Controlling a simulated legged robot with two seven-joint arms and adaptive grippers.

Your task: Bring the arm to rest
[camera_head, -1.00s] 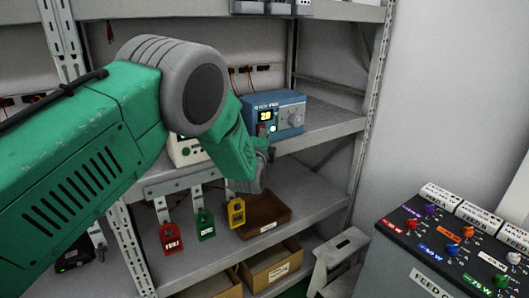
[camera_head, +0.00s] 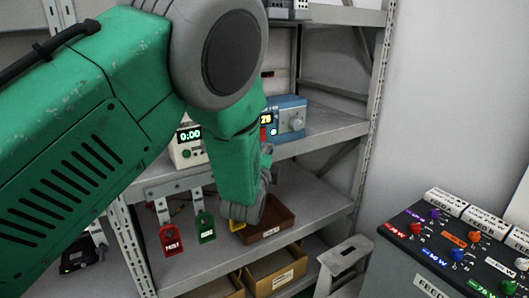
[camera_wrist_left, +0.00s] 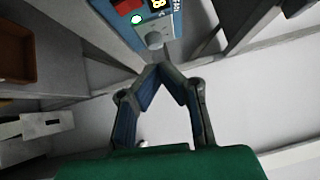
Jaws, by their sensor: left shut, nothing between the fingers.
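My left arm (camera_head: 110,120) is green with a grey elbow joint and fills the left and upper middle of the head view. Its forearm hangs down in front of the shelf, and the hand is mostly hidden there. In the left wrist view my left gripper (camera_wrist_left: 160,68) is shut, its fingertips meeting with nothing between them. Ahead of the fingertips is a blue instrument (camera_wrist_left: 155,30) with a knob; it also stands on the shelf in the head view (camera_head: 291,115), partly covered by my forearm. My right gripper is not in view.
Red (camera_head: 171,243) and green (camera_head: 205,228) tags hang below the shelf (camera_head: 325,128), beside a partly hidden yellow one (camera_head: 236,225). A brown tray (camera_head: 284,224) sits on the lower shelf. A control console (camera_head: 400,262) stands right; a grey step stool (camera_head: 345,255) is near it.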

